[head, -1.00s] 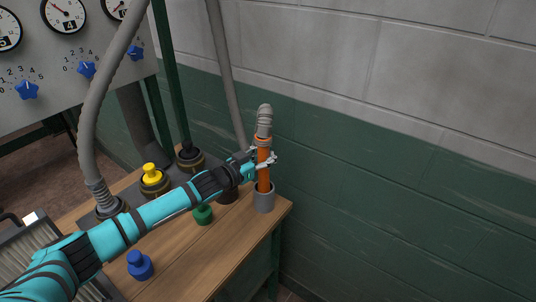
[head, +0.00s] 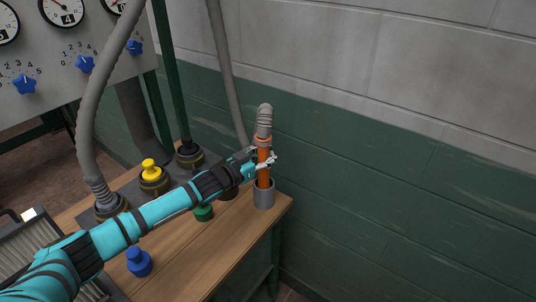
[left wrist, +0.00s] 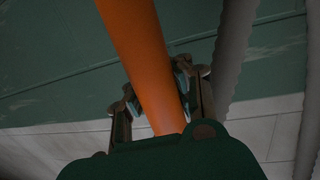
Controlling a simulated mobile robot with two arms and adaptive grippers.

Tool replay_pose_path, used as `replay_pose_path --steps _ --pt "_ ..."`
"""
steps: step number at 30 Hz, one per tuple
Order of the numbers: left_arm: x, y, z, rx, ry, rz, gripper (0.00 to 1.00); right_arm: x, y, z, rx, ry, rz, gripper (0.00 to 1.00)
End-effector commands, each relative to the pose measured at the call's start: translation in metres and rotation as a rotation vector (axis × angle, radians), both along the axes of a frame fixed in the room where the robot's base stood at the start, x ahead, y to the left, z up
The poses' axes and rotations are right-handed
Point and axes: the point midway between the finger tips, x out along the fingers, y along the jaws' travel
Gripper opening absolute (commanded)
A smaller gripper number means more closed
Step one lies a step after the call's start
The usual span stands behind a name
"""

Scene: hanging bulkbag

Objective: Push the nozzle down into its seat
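The nozzle (head: 264,172) is an orange tube with a ribbed grey upper end. It stands upright at the table's right corner, its lower end inside a grey cylindrical seat (head: 264,197). Orange still shows above the seat's rim; how deep the nozzle sits inside is hidden. My left gripper (head: 264,162) reaches in from the left and is closed around the orange part above the seat. In the left wrist view the nozzle (left wrist: 140,60) runs between the two fingers, and the seat cannot be seen. My right gripper is not in view.
The wooden table (head: 225,245) holds a yellow-capped fitting (head: 150,172), a green knob (head: 203,213) and a blue knob (head: 139,263). A grey hose (head: 90,130) rises at left. A gauge panel (head: 75,70) stands behind. A green and grey wall (head: 400,180) is close behind the nozzle.

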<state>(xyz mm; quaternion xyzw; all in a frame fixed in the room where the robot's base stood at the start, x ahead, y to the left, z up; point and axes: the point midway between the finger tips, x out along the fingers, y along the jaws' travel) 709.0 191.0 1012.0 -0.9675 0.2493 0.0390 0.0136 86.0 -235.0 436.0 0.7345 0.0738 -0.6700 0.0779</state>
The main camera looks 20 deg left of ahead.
Motion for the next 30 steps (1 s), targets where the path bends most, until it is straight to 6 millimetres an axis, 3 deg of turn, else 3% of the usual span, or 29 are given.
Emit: replay_pose_path --steps 30 --pt "0.0 -0.001 -0.019 -0.001 -0.002 -0.001 0.0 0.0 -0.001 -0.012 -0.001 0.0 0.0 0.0"
